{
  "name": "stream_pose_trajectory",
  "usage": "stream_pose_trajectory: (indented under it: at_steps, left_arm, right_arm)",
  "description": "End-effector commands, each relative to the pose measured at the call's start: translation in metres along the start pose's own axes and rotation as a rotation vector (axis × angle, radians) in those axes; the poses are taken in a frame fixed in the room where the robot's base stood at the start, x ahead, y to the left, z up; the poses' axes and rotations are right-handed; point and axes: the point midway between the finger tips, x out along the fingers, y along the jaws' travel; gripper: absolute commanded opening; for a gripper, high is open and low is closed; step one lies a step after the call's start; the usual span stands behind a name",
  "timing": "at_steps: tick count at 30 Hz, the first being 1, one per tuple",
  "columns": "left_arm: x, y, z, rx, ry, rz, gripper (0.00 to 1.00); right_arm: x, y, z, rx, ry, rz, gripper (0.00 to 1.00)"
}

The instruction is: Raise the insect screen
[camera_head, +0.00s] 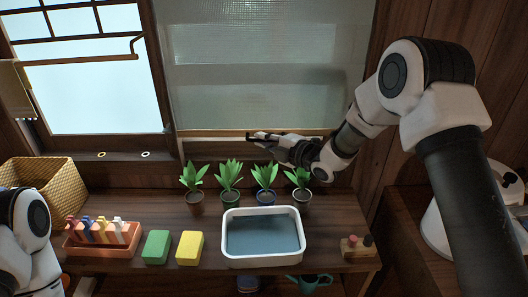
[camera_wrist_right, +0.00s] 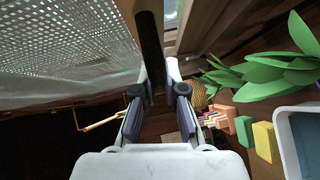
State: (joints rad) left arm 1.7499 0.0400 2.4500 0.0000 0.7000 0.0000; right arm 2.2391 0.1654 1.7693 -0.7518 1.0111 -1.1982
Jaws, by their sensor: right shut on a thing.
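The insect screen (camera_head: 265,70) is a pale grey mesh in the right part of the window. Its light bottom bar (camera_head: 220,133) runs level, a little above the counter and plants. The mesh fills the upper left of the right wrist view (camera_wrist_right: 60,40). My right gripper (camera_head: 256,137) is at the screen's bottom edge, shut on it near the middle. In the right wrist view, a dark bar (camera_wrist_right: 150,45) runs up from between the gripper's fingers (camera_wrist_right: 158,85); the exact contact is hard to see. My left arm shows at the lower left, its gripper out of view.
Several potted plants (camera_head: 230,176) stand on the counter just below my right gripper. A white basin (camera_head: 262,260), sponges (camera_head: 156,247) and an orange peg holder (camera_head: 101,251) are in front. A wicker basket (camera_head: 40,180) is at left. A bent metal rod (camera_head: 85,58) crosses the left window.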

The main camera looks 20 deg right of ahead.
Motion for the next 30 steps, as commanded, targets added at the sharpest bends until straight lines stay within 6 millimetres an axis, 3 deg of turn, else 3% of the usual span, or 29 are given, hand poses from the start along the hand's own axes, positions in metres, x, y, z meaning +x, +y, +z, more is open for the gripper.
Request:
stream_pose_trajectory:
  at_steps: [1,18,24,30]
  left_arm:
    - [-0.012,0.000,0.000,0.000,0.000,0.000,0.40]
    - [-0.089,0.001,0.000,0.000,0.000,0.000,0.40]
    - [-0.122,0.001,0.000,0.000,0.000,0.000,0.40]
    - [-0.145,0.001,0.000,0.000,0.000,0.000,0.40]
  right_arm:
    - [-0.003,0.027,-0.003,-0.003,0.000,0.010,0.00]
    - [-0.032,0.229,-0.032,-0.003,-0.001,0.009,0.00]
    - [-0.041,0.292,-0.040,-0.003,0.000,0.007,0.00]
    - [-0.047,0.335,-0.046,-0.001,-0.001,0.005,0.00]
